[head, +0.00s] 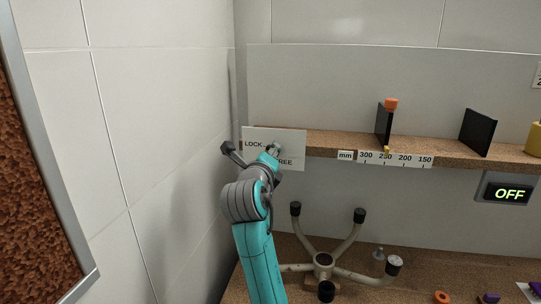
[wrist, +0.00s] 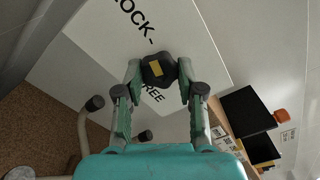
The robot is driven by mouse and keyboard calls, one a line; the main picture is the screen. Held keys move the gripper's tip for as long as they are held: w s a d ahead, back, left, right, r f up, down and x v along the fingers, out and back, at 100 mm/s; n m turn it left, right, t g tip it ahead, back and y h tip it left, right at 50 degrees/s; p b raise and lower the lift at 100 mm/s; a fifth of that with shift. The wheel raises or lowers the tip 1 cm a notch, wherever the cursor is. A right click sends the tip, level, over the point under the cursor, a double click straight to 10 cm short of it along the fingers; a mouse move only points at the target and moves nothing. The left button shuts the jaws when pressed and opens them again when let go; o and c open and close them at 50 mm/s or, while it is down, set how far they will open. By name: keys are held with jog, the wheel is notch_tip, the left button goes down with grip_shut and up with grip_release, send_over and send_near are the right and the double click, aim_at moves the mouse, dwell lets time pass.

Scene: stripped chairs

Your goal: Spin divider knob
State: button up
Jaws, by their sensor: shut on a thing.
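A dark lobed knob (wrist: 150,78) with a yellow mark sits on a white plate (head: 290,138) lettered LOCK and FREE, on the left end of the shelf. My gripper (wrist: 158,80) is shut on this knob, one finger on each side, in the wrist view. In the head view my gripper (head: 274,150) is at the plate and hides most of the knob and part of the lettering. A black divider (head: 383,126) with an orange top (head: 391,103) stands on the shelf to the right, near the 250 mark of the scale.
A second black divider (head: 478,131) and a yellow object (head: 535,138) stand farther right on the shelf (head: 335,143). Below are a scale strip (head: 396,160), an OFF display (head: 508,193) and an upturned chair base (head: 323,262). A wall is close on the left.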

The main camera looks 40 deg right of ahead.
jog(key=shift+f, duration=0.15)
jog(key=o, duration=1.1)
jog(key=shift+o, duration=0.2)
jog(key=v, duration=1.2)
